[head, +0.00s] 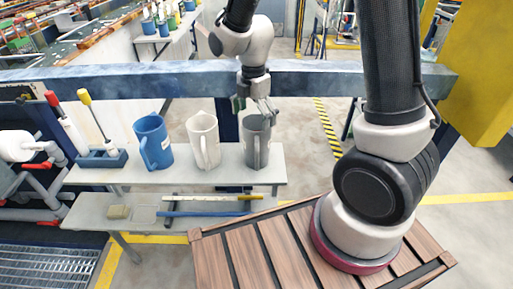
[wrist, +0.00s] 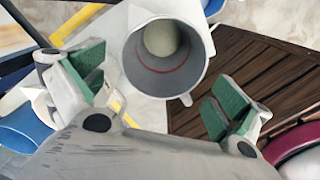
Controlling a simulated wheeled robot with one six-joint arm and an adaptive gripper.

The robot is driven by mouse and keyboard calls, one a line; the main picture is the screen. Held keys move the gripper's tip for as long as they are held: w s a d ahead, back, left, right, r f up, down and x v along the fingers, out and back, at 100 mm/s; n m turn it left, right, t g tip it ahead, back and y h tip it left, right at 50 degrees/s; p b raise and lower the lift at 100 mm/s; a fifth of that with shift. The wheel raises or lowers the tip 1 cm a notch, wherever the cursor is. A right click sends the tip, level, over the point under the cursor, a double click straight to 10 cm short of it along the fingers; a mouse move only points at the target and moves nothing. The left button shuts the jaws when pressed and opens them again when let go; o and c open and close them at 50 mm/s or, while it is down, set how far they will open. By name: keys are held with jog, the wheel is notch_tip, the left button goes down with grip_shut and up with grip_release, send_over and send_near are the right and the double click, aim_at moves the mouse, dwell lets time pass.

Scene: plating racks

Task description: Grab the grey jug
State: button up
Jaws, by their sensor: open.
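The grey jug (head: 256,143) stands upright at the right end of the shelf in the head view, the rightmost of three jugs. In the wrist view the grey jug (wrist: 187,78) is seen from above, with its round mouth toward the camera. My gripper (head: 254,104) is at the height of the jug's rim in the head view and partly covers it. In the wrist view my gripper (wrist: 158,92) is open, with one green-padded finger to each side of the jug's mouth. I cannot tell whether a finger touches the jug.
A white jug (head: 204,141) and a blue jug (head: 153,142) stand left of the grey one. A blue rack (head: 102,159) with tools is further left. A blue beam (head: 180,82) runs behind the shelf (head: 238,178). A slatted wooden platform (head: 246,254) is in front.

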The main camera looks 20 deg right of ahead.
aim_at(254, 126)
notch_tip(254, 126, down, 4)
jog(key=shift+d+r, duration=0.1)
jog(key=shift+r, duration=0.1)
jog(key=shift+c, duration=0.4)
